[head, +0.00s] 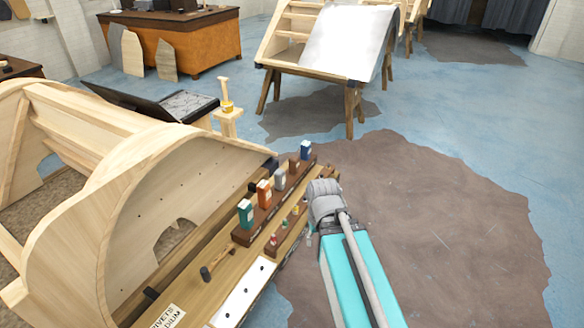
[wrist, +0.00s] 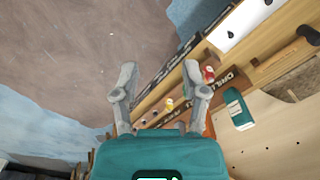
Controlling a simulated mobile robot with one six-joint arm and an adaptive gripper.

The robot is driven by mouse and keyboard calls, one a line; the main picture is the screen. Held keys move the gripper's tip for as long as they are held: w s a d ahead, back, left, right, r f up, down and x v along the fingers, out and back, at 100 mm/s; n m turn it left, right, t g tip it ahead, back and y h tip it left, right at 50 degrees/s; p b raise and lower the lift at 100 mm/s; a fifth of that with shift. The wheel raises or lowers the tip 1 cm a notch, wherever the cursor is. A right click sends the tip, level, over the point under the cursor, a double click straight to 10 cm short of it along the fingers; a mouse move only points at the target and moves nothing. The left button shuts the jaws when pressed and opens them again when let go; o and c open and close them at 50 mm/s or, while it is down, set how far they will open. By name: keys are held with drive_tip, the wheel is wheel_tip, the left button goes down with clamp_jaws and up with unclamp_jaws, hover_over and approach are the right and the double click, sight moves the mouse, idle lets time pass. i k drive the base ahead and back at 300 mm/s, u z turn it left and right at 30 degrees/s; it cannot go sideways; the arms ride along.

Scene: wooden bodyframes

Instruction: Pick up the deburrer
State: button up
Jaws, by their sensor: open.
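A dark wooden rack (head: 284,232) on the bench holds a row of small coloured-handled tools. In the wrist view, a red-handled tool (wrist: 208,74) stands by my right finger and a yellow-handled one (wrist: 169,104) shows between the fingers, farther down. I cannot tell which of these small tools is the deburrer. My gripper (wrist: 160,68) is open, with nothing between its fingertips, over the rack's outer edge and the floor beyond. In the head view my arm's end is beside the rack; its fingers are hidden.
Green (head: 245,214), orange (head: 264,193) and blue (head: 305,151) boxes stand in a second row behind the small tools. A hammer (head: 217,263) and a white strip with holes (head: 243,293) lie nearer on the bench. A curved wooden bodyframe (head: 115,160) rises at left. Floor at right is clear.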

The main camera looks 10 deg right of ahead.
sight(293, 163)
drive_tip(key=i, duration=0.85)
drive_tip(key=z, duration=0.05)
